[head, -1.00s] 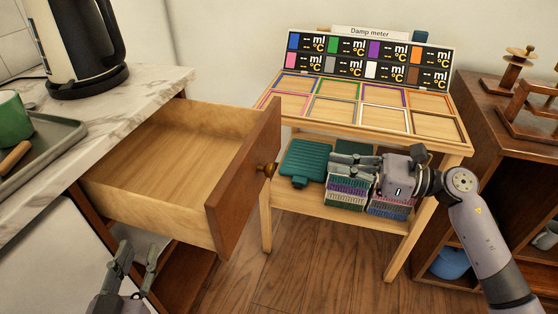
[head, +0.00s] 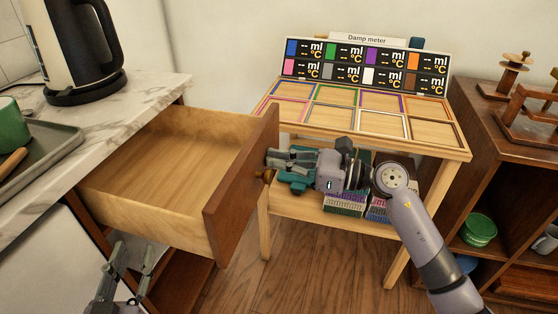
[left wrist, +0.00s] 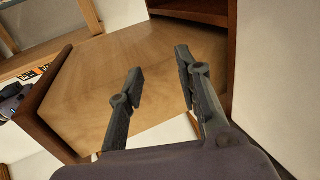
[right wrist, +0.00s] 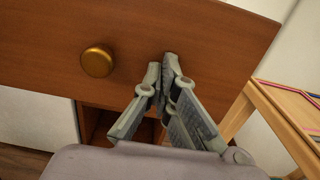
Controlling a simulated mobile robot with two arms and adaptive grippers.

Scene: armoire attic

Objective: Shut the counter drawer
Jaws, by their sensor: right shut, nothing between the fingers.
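The counter drawer (head: 180,175) stands pulled out and looks empty. Its brown front panel (head: 240,185) carries a round brass knob (head: 265,176). My right gripper (head: 272,158) is shut and empty, with its fingertips close to the outer face of the front panel. In the right wrist view its tips (right wrist: 168,58) lie right of the brass knob (right wrist: 97,61); I cannot tell whether they touch the panel. My left gripper (head: 133,250) is open, low and left below the drawer. The left wrist view shows its spread fingers (left wrist: 158,60) with the drawer's wooden underside behind.
A marble counter (head: 150,88) holds a kettle (head: 75,50) and a grey tray (head: 60,140). A wooden stand (head: 330,125) with a display board (head: 365,65) is right of the drawer. A brown shelf unit (head: 500,110) stands at far right.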

